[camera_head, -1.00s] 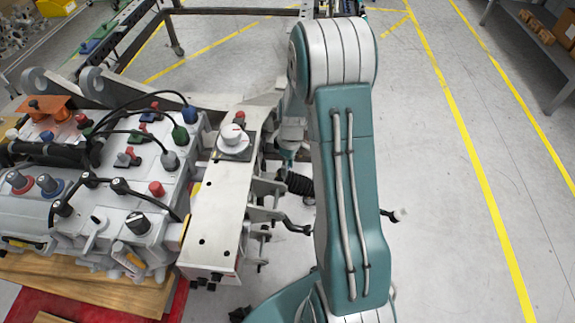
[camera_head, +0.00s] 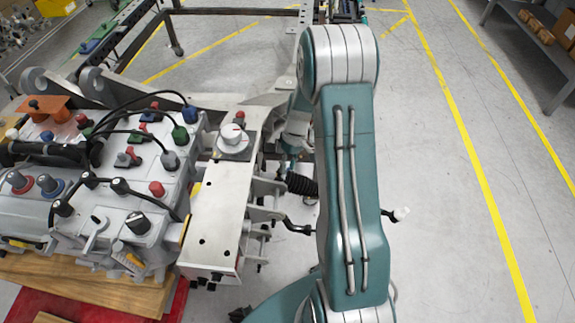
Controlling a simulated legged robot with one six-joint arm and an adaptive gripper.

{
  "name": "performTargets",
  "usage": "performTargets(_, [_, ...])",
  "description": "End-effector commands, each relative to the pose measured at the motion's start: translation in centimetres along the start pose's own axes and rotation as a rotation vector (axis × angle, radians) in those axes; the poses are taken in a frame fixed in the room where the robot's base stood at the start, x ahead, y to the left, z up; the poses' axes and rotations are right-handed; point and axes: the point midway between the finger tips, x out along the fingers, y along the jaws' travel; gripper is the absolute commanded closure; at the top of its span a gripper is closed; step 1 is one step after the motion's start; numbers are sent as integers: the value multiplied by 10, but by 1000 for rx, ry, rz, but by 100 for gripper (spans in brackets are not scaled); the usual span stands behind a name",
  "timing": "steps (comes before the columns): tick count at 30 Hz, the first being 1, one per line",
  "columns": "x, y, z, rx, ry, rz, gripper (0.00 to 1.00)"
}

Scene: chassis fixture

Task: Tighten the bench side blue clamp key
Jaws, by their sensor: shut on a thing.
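My arm reaches away across the right side of the chassis fixture (camera_head: 217,215). I cannot make out a blue clamp key for certain. Clamp levers, one a dark bent lever (camera_head: 292,226), stick out from the fixture's right side, partly behind my arm.
A round white dial (camera_head: 233,138) sits on the metal plate. A black ribbed part (camera_head: 300,184) is close to my arm. Black cables (camera_head: 130,100) loop over the block. A dark metal frame (camera_head: 150,25) stands behind. The floor (camera_head: 450,220) to the right is clear.

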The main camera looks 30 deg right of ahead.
Motion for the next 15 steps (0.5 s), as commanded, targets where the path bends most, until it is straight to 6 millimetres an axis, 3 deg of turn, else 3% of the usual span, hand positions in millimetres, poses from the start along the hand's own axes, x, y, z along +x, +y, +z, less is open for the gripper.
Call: performTargets(15, [1,4,0,453,4,-194,100])
